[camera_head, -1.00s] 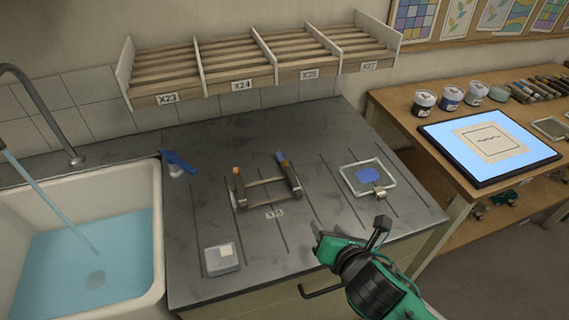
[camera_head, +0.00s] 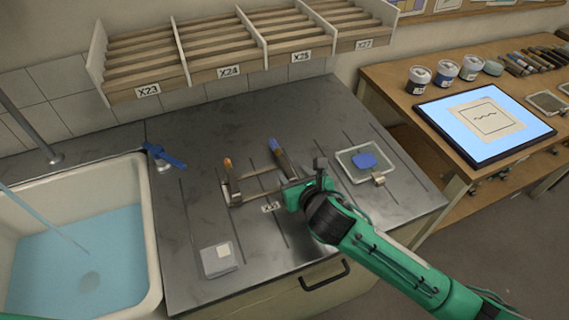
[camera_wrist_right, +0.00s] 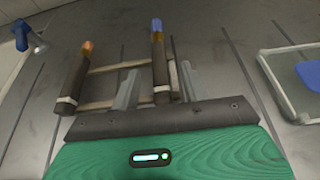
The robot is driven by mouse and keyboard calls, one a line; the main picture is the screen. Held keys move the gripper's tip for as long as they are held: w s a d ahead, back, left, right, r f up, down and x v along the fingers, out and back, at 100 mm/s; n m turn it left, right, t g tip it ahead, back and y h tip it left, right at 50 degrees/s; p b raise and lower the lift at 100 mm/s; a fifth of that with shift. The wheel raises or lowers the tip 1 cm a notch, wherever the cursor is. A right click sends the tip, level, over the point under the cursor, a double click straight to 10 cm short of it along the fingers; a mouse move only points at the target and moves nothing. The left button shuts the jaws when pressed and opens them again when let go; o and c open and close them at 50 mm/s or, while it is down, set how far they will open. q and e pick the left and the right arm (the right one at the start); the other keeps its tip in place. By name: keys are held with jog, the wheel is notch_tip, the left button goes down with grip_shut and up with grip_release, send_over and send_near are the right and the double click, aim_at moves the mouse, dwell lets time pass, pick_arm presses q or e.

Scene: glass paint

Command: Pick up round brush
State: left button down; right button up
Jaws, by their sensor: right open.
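Two dark-handled brushes lie on a small wooden rest (camera_wrist_right: 117,67) on the grey counter. One brush has an orange tip (camera_head: 230,180) and the other a blue tip (camera_head: 280,155); I cannot tell for certain which is the round brush. My right gripper (camera_head: 303,178) is low over the near end of the blue-tipped brush and partly hides it. In the right wrist view, the open fingers (camera_wrist_right: 159,72) stand on either side of the blue-tipped brush (camera_wrist_right: 159,58), with the orange-tipped brush (camera_wrist_right: 76,75) outside them to the left. My left gripper is not in view.
A glass dish (camera_head: 345,168) with blue paint lies right of the brushes. A blue-handled tool (camera_head: 163,156) lies near the sink (camera_head: 150,240). A small clear box (camera_head: 218,263) sits at the front. Slatted racks (camera_head: 215,62) line the back; a side table holds a lit panel (camera_head: 531,131).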

aim_at(286, 165)
jog(key=shift+p+x, duration=0.45)
jog(key=shift+x, duration=2.15)
jog(key=shift+r, duration=0.1)
jog(key=shift+c, duration=0.4)
grip_shut()
